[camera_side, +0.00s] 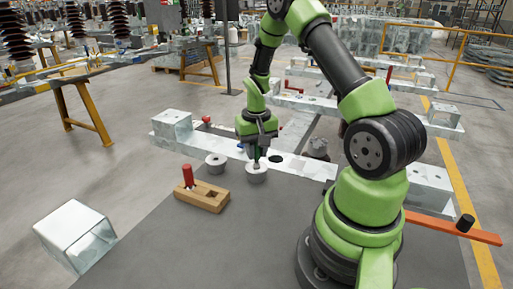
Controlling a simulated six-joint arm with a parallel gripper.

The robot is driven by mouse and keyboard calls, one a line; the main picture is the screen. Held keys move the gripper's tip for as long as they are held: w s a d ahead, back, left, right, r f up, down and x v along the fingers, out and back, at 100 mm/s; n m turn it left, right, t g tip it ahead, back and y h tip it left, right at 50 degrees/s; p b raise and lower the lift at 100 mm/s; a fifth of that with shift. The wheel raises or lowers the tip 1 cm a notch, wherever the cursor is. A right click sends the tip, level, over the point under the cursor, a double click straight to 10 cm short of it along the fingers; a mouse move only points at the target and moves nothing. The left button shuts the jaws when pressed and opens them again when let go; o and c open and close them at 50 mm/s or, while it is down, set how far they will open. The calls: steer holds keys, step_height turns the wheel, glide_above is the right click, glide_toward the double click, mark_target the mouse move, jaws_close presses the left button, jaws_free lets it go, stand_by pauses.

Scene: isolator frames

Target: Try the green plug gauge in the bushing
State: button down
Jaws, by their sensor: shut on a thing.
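The gauge is upright over a pale round bushing (256,176) on the grey table. Its lower end meets the bushing's top in the picture; I cannot tell whether it is in the bore or just above it. A second pale bushing (216,166) stands to the left, clear of my gripper.
A wooden block (208,200) at the front left holds a red-handled gauge (188,175) upright and has an empty hole. Metal rails (315,168) run behind the bushings. A metal box (75,236) is at the lower left. The grey table (200,250) is bare in front.

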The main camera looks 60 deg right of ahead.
steer(key=shift+f, duration=0.75)
steer(key=shift+r, duration=0.1)
stand_by(1.0)
steer(key=shift+r, duration=3.7)
